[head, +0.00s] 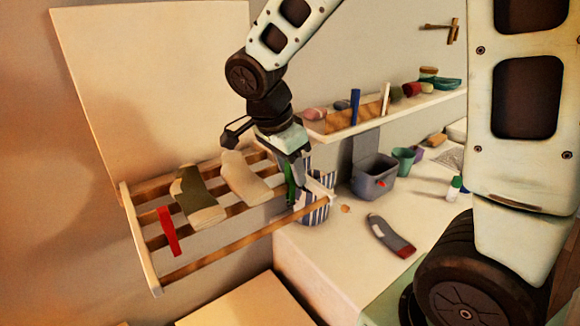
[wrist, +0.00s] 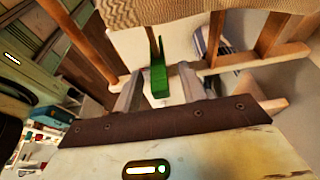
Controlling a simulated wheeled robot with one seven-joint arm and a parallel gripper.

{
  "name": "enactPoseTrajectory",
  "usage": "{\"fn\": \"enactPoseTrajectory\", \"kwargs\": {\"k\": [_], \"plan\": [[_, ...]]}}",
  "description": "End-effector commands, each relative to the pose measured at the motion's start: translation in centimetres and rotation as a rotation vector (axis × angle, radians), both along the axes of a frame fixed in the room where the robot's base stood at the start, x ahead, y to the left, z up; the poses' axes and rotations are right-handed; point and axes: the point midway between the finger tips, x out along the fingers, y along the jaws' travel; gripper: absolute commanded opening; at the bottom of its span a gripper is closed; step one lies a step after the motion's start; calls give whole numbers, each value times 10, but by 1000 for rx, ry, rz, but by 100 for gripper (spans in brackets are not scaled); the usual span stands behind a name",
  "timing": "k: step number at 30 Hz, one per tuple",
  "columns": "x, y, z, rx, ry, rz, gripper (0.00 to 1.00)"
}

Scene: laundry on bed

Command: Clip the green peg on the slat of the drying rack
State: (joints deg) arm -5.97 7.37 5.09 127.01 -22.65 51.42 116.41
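The green peg (head: 290,186) is at the right end of the wooden drying rack (head: 147,250). In the wrist view the peg (wrist: 158,80) stands between my two fingers, its prongs pointing away from me towards the rack's bars. My gripper (head: 298,203) is at the rack's right end; in the wrist view my gripper (wrist: 160,88) is open, with a gap on each side of the peg. A slat (wrist: 250,59) runs close behind the peg. I cannot tell whether the prongs are around it.
A camouflage sock (head: 197,195) and a beige sock (head: 245,178) hang over the rack, with a red peg (head: 168,231) at left. A grey sock (head: 390,236) lies on the white surface (head: 335,262). A shelf (head: 345,128) is above.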

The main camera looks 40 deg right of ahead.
Motion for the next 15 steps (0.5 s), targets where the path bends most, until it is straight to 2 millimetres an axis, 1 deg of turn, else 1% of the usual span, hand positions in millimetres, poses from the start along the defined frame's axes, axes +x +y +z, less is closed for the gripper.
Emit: {"fn": "enactPoseTrajectory", "kwargs": {"k": [5,8,11,15], "plan": [[1,1,4,0,-3,0,41],[1,5,15,0,-6,0,41],[1,11,32,2,-8,1,41],[1,20,63,2,-7,1,41]]}}
